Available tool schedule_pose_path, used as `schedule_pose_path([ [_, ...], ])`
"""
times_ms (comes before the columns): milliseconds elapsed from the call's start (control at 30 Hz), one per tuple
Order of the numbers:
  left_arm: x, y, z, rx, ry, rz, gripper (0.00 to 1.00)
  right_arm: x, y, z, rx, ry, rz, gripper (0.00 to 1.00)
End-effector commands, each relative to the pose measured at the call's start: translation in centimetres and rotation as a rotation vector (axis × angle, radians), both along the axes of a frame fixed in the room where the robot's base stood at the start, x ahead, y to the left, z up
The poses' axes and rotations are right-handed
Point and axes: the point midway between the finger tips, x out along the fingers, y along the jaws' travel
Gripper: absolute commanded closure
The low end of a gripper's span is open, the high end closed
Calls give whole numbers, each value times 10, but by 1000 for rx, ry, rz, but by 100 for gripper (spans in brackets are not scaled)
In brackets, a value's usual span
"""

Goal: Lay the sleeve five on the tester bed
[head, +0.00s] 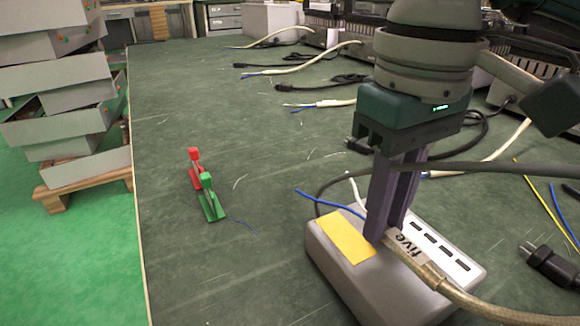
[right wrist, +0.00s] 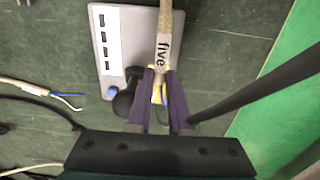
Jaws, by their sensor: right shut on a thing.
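My right gripper (head: 381,234) is shut on sleeve five, a pale cable sleeve (head: 406,247) with black lettering "five". The lettering also shows in the right wrist view (right wrist: 163,48), just beyond my purple fingertips (right wrist: 160,78). The sleeve is over the grey tester box (head: 335,262), between its yellow pad (head: 346,238) and its white slotted panel (head: 440,255). I cannot tell whether it touches the box. Its braided cable (head: 480,307) runs off to the lower right. Blue and white wire ends (head: 335,202) stick out left of my fingers. My left gripper is not in view.
Several cables lie along the back, one with bare ends (head: 325,104). A black plug (head: 550,263) lies at the right. The bench's left-front area is clear.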

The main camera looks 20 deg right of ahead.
Motion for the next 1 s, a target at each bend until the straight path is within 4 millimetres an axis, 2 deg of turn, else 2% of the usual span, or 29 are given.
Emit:
schedule_pose_path([
  [133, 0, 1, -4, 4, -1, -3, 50, -1, 0, -13, 1, 2, 0, 100],
  [333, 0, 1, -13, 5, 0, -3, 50, -1, 0, -44, 1, 3, 0, 100],
  [733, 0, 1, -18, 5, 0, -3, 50, 0, 0, -49, 0, -1, 1, 100],
  [767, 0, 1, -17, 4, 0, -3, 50, 0, 0, -48, 0, 0, 1, 79],
  [1000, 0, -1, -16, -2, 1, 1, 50, 0, 0, -47, -1, 0, 0, 52],
])
